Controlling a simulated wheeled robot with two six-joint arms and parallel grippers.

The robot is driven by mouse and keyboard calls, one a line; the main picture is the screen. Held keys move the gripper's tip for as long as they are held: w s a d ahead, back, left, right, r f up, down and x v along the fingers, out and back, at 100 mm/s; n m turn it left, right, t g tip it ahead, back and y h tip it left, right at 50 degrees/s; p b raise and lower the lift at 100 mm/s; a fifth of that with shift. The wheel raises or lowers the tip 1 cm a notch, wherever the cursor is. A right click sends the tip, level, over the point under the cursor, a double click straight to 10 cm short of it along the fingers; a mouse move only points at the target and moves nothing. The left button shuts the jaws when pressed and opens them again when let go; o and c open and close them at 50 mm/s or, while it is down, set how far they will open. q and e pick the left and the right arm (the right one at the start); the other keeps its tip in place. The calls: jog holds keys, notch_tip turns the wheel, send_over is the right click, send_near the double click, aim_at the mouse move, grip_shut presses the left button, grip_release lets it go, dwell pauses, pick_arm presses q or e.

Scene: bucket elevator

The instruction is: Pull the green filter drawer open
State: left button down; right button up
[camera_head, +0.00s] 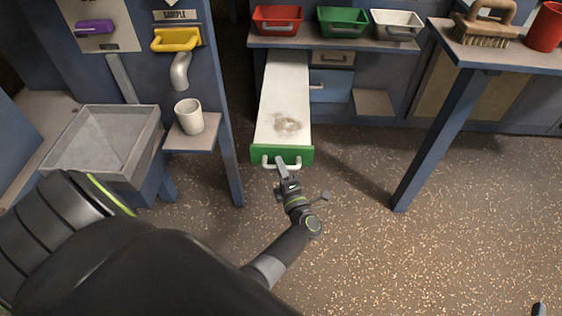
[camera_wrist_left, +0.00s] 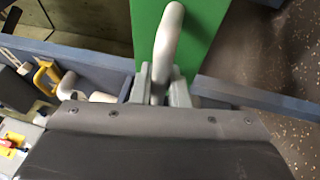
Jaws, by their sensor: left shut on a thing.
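The green filter drawer (camera_head: 304,153) stands pulled out far from the bench, showing its long pale inside with a brown dirt patch. Its green front also shows in the left wrist view (camera_wrist_left: 205,25). My left gripper (camera_head: 282,166) is at the drawer's white handle (camera_head: 268,163). In the left wrist view my left gripper (camera_wrist_left: 160,85) has one finger on each side of the handle bar (camera_wrist_left: 168,40) and is shut on it. A small dark tip at the head view's bottom right edge may be part of my right gripper (camera_head: 538,309); its jaws cannot be made out.
Red (camera_head: 278,19), green (camera_head: 343,21) and white (camera_head: 397,24) bins stand on the bench above the drawer. A white cup (camera_head: 189,116) is on a small shelf at left, beside a grey tray (camera_head: 104,140). A table leg (camera_head: 435,135) stands at right. The speckled floor between is clear.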

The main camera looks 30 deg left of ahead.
pick_arm(q)
jog(key=shift+s+d+f, duration=0.1)
pick_arm(e)
jog(key=shift+f, duration=0.25)
pick_arm(q)
jog(key=c, duration=1.4)
grip_release()
